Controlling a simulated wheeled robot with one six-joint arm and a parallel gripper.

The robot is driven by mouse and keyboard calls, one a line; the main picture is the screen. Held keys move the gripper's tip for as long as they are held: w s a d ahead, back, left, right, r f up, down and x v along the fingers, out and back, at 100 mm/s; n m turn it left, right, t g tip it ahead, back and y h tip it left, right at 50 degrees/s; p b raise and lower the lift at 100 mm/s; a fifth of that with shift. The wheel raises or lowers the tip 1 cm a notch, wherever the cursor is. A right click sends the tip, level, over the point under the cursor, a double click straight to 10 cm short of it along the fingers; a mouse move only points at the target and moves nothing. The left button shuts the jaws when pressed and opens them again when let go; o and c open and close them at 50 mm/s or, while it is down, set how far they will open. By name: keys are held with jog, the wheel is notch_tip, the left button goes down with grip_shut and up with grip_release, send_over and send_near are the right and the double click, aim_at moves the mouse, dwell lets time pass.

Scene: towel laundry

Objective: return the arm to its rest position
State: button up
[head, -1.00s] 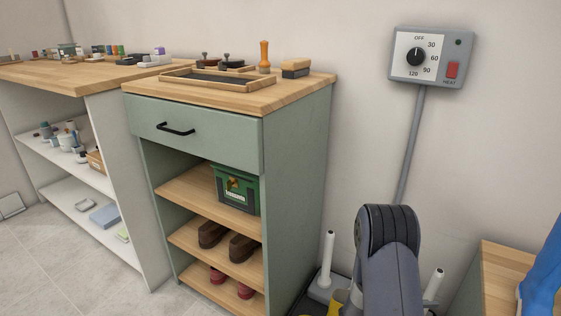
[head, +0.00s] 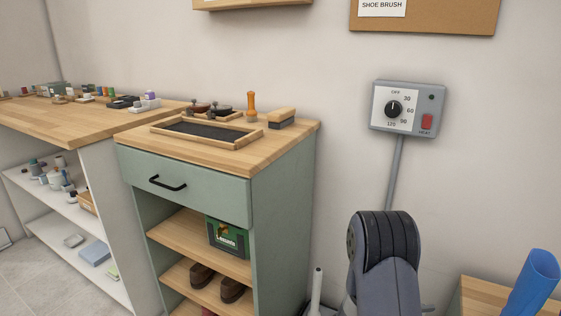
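My gripper is not in view. Only a grey link of my arm with a black ribbed joint (head: 385,240) shows at the bottom right of the middle. It stands in front of the wall, below the grey timer box (head: 408,107). The wrist and the fingers are hidden or out of frame, so I cannot see whether they hold anything.
A green cabinet (head: 283,200) with a shut drawer stands left of my arm. On its top are a tray (head: 158,131), an orange-handled tool (head: 251,106) and a brush (head: 282,118). A wooden surface with a blue roll (head: 532,280) is at right.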

jog(key=shift+r+p, duration=1.9)
jog(key=shift+r, duration=1.05)
